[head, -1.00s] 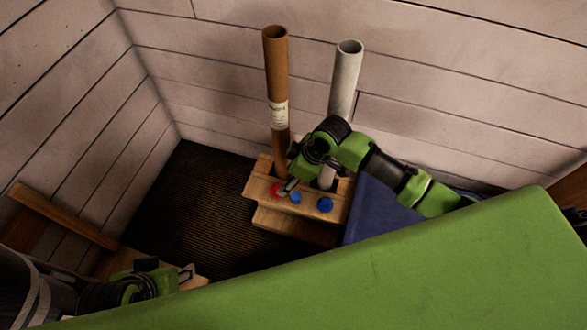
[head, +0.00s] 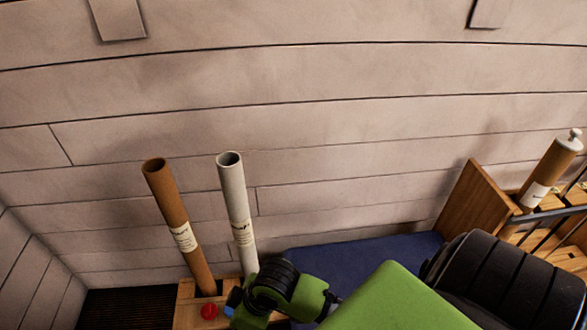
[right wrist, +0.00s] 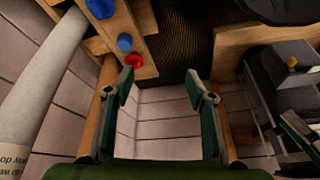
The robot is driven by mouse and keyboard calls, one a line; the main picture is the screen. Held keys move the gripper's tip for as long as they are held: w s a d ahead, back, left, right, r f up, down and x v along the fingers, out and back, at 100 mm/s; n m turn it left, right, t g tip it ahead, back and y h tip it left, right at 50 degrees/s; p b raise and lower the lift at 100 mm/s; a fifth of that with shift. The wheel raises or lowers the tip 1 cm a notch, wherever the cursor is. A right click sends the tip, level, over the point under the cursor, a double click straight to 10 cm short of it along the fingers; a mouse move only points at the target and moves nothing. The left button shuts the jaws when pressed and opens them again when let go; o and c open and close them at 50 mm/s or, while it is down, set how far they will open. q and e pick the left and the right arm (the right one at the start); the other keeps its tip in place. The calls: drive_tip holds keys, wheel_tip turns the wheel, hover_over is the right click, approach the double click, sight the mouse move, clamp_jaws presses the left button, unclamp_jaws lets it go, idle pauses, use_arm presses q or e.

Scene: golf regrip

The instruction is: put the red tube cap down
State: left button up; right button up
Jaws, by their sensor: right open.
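The red tube cap (head: 209,311) sits on the wooden stand (head: 190,291) in front of the brown tube in the head view. In the right wrist view the red cap (right wrist: 132,61) rests near the end of the stand, beside a blue cap (right wrist: 124,42). My right gripper (right wrist: 162,92) is open, with nothing between its fingers. The cap lies beyond its left fingertip, seemingly apart from it. In the head view my right wrist covers part of the stand. My left gripper (right wrist: 296,125) shows partly at the right edge of the right wrist view; its jaw opening is unclear.
A brown tube (head: 178,225) and a white tube (head: 237,210) stand open-topped in the stand. Another blue cap (right wrist: 100,8) sits farther along it. A blue surface (head: 362,252) lies right of the stand. A capped tube (head: 550,172) stands at far right by a wooden panel (head: 473,205).

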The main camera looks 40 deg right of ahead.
drive_tip(key=s+d+r+m+h, duration=0.2)
drive_tip(key=s+d+m, duration=0.3)
drive_tip(key=s+d, duration=0.4)
drive_tip(key=shift+s+d+r+h, duration=0.25)
drive_tip(key=shift+s+r+h, duration=0.05)
drive_tip(key=shift+s+h, duration=0.2)
